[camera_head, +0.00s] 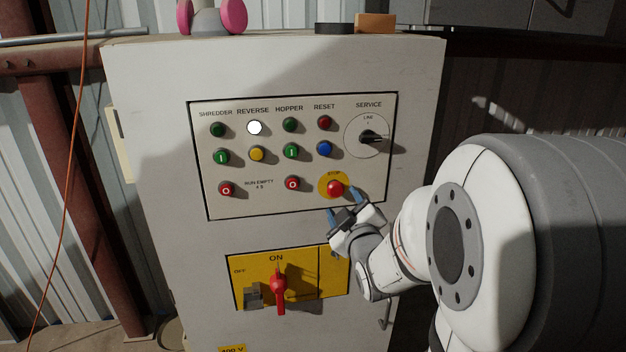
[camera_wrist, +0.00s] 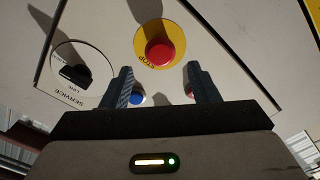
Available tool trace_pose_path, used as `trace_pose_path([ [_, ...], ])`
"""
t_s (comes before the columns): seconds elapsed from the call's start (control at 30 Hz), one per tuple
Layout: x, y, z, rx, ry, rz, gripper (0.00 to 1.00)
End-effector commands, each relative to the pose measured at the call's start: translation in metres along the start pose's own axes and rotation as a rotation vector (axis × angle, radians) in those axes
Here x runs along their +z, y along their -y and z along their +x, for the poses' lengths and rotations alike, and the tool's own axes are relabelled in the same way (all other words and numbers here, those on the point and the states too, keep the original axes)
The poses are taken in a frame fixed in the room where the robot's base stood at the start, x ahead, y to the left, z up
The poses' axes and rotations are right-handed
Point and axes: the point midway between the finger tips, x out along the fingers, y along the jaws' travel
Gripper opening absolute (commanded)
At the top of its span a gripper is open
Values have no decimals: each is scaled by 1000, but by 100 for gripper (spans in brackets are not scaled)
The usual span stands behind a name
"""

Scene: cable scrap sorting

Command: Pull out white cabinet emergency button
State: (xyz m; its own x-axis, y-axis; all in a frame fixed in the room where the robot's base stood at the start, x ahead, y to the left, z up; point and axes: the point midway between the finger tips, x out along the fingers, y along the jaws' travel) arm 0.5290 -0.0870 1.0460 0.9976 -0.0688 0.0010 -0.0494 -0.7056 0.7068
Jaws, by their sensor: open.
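The white cabinet (camera_head: 150,90) stands in front of me with a framed control panel on its face. The emergency button (camera_head: 335,187) is a red mushroom knob on a yellow disc marked STOP, at the panel's lower right. In the wrist view the red button (camera_wrist: 160,53) is above and between the two fingertips, apart from both. My gripper (camera_head: 346,207) is open and empty, just below the button in the head view. The fingers also show in the wrist view (camera_wrist: 158,76), spread wide and pointing toward the panel.
Several push buttons and lamps fill the panel, with a blue button (camera_head: 324,149) above the STOP disc and a black SERVICE knob (camera_head: 368,137) at upper right. A red rotary switch (camera_head: 279,287) on a yellow plate is below. Pink ear muffs (camera_head: 233,16) lie on top.

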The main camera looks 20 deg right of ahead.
Motion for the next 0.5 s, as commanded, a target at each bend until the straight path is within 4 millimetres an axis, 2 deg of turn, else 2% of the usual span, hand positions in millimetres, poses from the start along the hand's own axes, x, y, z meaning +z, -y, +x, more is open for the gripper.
trace_pose_path([
  [0.3,-3,-3,13,-1,8,1,55],
  [0.5,0,0,47,0,4,-1,55],
])
